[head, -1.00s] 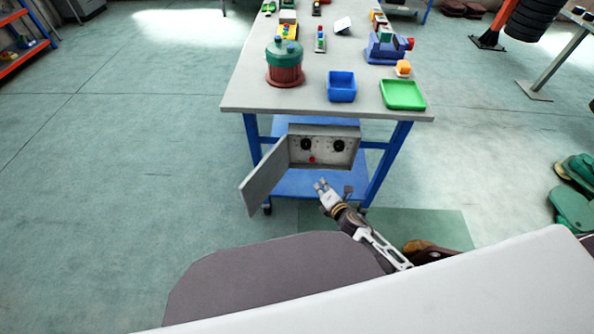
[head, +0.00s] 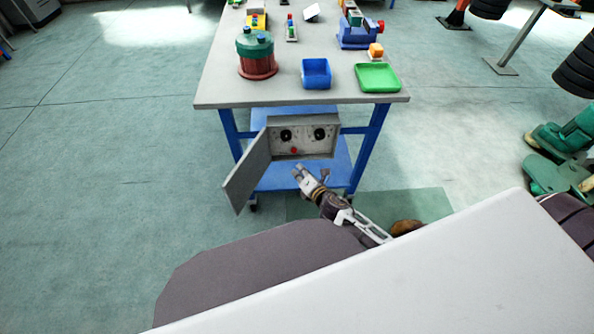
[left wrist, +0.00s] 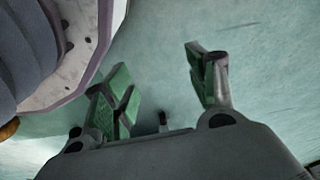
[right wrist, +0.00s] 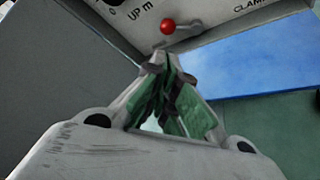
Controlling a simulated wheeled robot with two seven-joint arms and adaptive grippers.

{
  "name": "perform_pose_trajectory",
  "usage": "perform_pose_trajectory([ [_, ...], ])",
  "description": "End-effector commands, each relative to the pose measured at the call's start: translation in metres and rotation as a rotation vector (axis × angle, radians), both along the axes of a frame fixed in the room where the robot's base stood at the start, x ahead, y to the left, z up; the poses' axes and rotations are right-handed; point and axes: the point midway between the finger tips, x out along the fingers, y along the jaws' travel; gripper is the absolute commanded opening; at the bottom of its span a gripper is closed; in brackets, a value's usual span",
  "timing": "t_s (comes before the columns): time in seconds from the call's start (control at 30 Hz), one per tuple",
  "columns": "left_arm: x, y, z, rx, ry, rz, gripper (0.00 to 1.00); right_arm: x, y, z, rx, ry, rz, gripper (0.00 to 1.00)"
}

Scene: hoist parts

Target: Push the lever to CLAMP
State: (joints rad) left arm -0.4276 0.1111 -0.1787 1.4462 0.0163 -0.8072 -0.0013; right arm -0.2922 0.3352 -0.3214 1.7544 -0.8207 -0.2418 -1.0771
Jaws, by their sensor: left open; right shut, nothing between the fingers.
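The control box (head: 305,149) hangs under the table's front edge with its grey door (head: 247,174) swung open to the left. A lever with a red ball knob (head: 293,150) is low on its panel. The right wrist view shows the knob (right wrist: 168,27) close up, with "UP" printed to its left and a partly cut "CLAMP" label (right wrist: 252,7) to its right. My right gripper (head: 299,170) is shut and empty, with its tips (right wrist: 160,60) just short of the knob; contact cannot be told. My left gripper (left wrist: 165,85) is open and empty above the floor.
The table (head: 225,94) carries a green-and-red pot (head: 256,55), a blue bin (head: 316,74) and a green tray (head: 378,78). A blue shelf (right wrist: 265,62) lies below the box. The open door stands left of my right gripper.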

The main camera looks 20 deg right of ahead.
Motion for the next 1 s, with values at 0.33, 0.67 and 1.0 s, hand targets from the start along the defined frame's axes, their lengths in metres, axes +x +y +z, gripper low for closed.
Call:
perform_pose_trajectory([
  [0.33, 0.007, -0.005, 0.009, -0.004, 0.001, -0.002, 0.57, 0.026, 0.004, -0.008, 0.001, -0.001, 0.000, 0.00],
  [0.67, 0.004, -0.010, 0.019, -0.008, 0.018, -0.004, 0.57, 0.051, 0.008, -0.017, 0.001, -0.001, -0.001, 0.00],
  [1.0, 0.013, -0.015, 0.035, -0.012, 0.020, -0.006, 0.57, 0.075, 0.011, -0.026, 0.000, 0.000, 0.000, 0.00],
])
